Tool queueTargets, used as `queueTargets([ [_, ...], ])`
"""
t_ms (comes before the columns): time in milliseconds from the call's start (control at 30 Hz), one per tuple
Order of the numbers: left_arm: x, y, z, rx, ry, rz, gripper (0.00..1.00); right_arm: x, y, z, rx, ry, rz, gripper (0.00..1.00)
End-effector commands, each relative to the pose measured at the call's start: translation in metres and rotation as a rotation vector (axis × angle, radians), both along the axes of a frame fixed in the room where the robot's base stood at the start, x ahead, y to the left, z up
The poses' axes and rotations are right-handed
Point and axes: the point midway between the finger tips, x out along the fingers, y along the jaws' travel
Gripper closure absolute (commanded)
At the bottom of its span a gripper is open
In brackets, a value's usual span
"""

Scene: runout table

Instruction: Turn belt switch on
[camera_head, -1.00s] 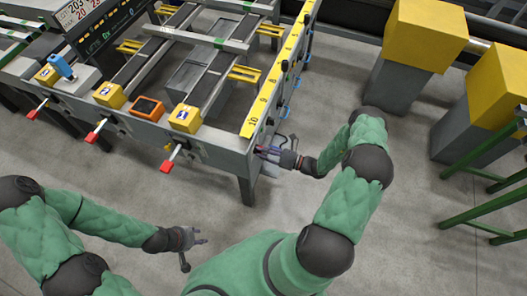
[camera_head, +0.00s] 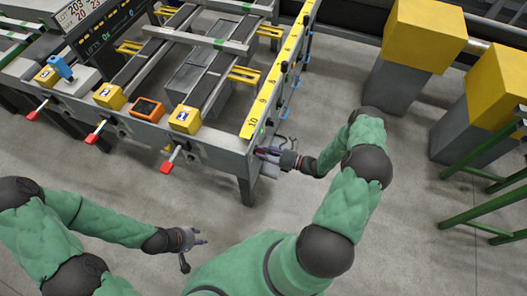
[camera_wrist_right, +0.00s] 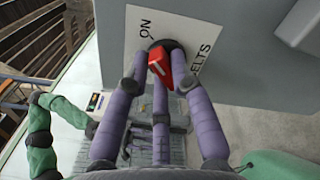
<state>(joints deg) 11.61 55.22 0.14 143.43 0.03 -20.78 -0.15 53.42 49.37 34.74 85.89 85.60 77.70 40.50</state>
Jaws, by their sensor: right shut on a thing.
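The belt switch (camera_wrist_right: 159,66) is a red knob on a dark round base, set in a white plate (camera_wrist_right: 190,32) marked "ON" and "BELTS" on a grey box. My right gripper (camera_wrist_right: 160,85) has its purple fingers around the red knob in the right wrist view, shut on it. In the head view my right gripper (camera_head: 268,153) is at the right front corner of the runout table (camera_head: 222,150), and the switch itself is hidden there. My left gripper (camera_head: 196,240) hangs free over the floor, fingers apart and empty.
Red-tipped levers (camera_head: 167,167) stick out from the table's front edge. Yellow numbered blocks (camera_head: 185,119) and an orange-framed display (camera_head: 147,108) sit on that edge. Yellow-topped grey blocks (camera_head: 425,35) and a green frame (camera_head: 490,190) stand at the right. The floor between is clear.

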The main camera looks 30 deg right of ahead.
Motion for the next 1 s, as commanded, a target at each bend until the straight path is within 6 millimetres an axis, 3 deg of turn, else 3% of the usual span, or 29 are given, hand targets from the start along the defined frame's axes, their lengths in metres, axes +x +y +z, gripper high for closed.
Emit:
queueTargets([
  [300,0.0,0.0,0.0,0.0,0.0,0.0,0.6,0.0,0.0,0.0,0.001,0.003,-0.001,1.0],
  [333,0.0,0.0,0.0,0.0,0.0,0.0,0.6,0.0,0.0,0.0,0.001,0.003,-0.001,0.71],
  [400,0.0,0.0,0.0,0.0,0.0,0.0,0.6,0.0,0.0,0.0,0.001,0.003,-0.001,0.52],
  [767,0.0,0.0,0.0,0.0,0.0,0.0,0.6,-0.001,-0.001,0.0,0.002,0.001,-0.001,0.52],
  [1000,0.0,0.0,0.0,0.0,0.0,0.0,0.6,-0.022,-0.021,-0.001,0.001,0.002,-0.006,0.52],
])
